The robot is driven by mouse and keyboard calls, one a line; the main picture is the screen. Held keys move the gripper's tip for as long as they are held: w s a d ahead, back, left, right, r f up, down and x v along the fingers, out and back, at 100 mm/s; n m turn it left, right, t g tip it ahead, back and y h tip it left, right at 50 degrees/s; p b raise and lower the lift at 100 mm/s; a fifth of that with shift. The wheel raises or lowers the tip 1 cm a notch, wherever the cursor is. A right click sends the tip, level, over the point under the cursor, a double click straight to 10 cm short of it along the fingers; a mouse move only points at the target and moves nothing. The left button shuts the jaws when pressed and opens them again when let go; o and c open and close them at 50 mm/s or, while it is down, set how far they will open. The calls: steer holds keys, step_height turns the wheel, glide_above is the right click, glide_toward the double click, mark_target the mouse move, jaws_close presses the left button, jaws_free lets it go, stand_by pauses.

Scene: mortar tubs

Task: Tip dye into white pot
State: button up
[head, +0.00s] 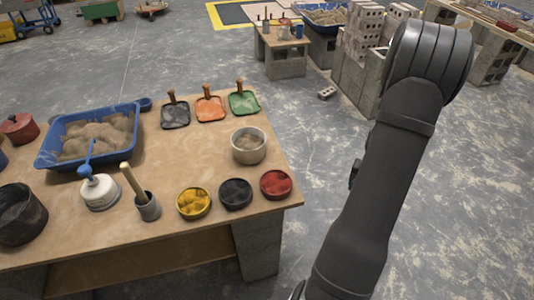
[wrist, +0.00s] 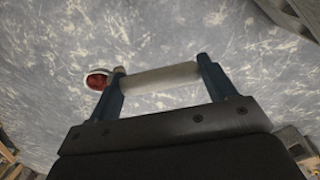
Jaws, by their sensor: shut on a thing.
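My gripper (wrist: 160,85) is shut on the pale cylindrical handle of a scoop (wrist: 160,78) in the wrist view. At the handle's left end is a small pale-rimmed cup with red dye (wrist: 97,81) in it. My gripper is outside the head view, where only my arm shows. A pale, open round pot (head: 249,146) stands on the table's right side, with greyish-tan stuff inside. A white vessel with a blue stick-like part (head: 99,192) stands at the table's front left. Which one is the white pot I cannot tell for sure. A dish of red dye (head: 276,184) sits at the table's right front corner.
The table (head: 200,143) also holds yellow (head: 193,203) and black (head: 235,193) dye dishes. A blue tub of sand (head: 45,150), a grey cup with a wooden handle (head: 148,207) and three trowels (head: 210,108) stand there too. Scuffed floor lies behind the scoop in the wrist view.

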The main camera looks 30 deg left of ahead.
steer(key=w+a+r+m, duration=0.1)
steer(key=w+a+r, duration=0.2)
steer(key=a, duration=0.6)
steer(key=w+a+r, duration=0.2)
steer(key=w+a, duration=0.1)
steer(key=a, duration=0.6)
steer(key=w+a+r+m, duration=0.1)
steer(key=w+a+r, duration=0.2)
steer(key=a, duration=0.5)
steer(key=s+a+r, duration=0.3)
steer(key=a+r, duration=0.1)
steer(key=a, duration=0.6)
steer(key=s+a+r+m, duration=0.1)
steer(key=s+a+r, duration=0.3)
steer(key=a, duration=0.5)
steer(key=s+a+r, duration=0.3)
steer(key=a+r, duration=0.1)
steer(key=a, duration=0.6)
steer(key=s+d+r+t+y, duration=0.2)
steer(key=s+d+t+y, duration=0.1)
steer(key=d+y, duration=0.9)
steer(key=shift+s+y, duration=0.25)
steer(key=shift+y, duration=0.35)
